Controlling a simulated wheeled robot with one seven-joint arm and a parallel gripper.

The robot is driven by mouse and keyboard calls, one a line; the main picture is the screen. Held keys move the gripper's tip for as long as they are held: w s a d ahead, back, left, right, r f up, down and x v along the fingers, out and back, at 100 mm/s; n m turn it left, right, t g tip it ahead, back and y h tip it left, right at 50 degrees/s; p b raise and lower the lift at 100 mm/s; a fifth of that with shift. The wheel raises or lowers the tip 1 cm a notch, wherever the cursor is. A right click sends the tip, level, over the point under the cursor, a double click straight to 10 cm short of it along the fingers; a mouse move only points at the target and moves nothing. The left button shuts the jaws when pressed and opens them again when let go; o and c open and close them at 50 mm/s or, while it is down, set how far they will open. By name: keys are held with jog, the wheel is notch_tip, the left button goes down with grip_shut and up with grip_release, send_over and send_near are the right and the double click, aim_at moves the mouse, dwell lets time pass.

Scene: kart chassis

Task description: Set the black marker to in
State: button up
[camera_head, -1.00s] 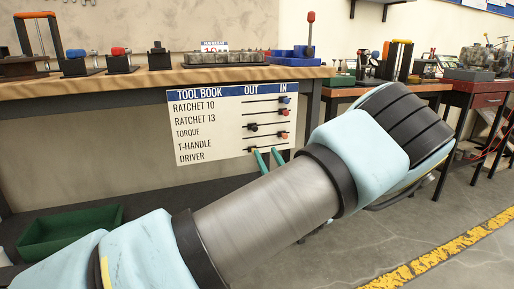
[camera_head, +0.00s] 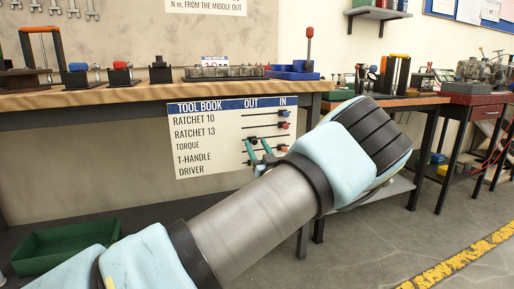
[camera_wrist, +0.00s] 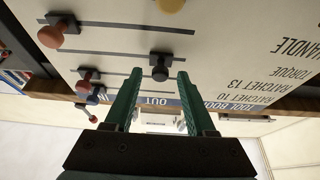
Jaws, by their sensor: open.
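The tool board (camera_head: 205,150) hangs on the front of the bench, with columns OUT and IN. The black marker (camera_wrist: 160,66) sits at the OUT end of the TORQUE line, and also shows in the head view (camera_head: 253,139). My gripper (camera_head: 256,144) is open and empty, with green fingers pointing at the board. In the wrist view, the fingertips of my gripper (camera_wrist: 159,76) lie on either side of the black marker, with a gap on both sides. I cannot tell whether the tips reach past its knob.
At the IN side are a blue marker (camera_head: 284,113), a red marker (camera_head: 285,126) and a lower red marker (camera_wrist: 52,36). A yellow marker (camera_wrist: 170,4) is close to the black one. The wooden bench top (camera_head: 130,99) runs above the board. A green bin (camera_head: 65,245) is below left.

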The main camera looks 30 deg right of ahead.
jog(key=shift+c, duration=0.3)
grip_shut()
dwell(1.1)
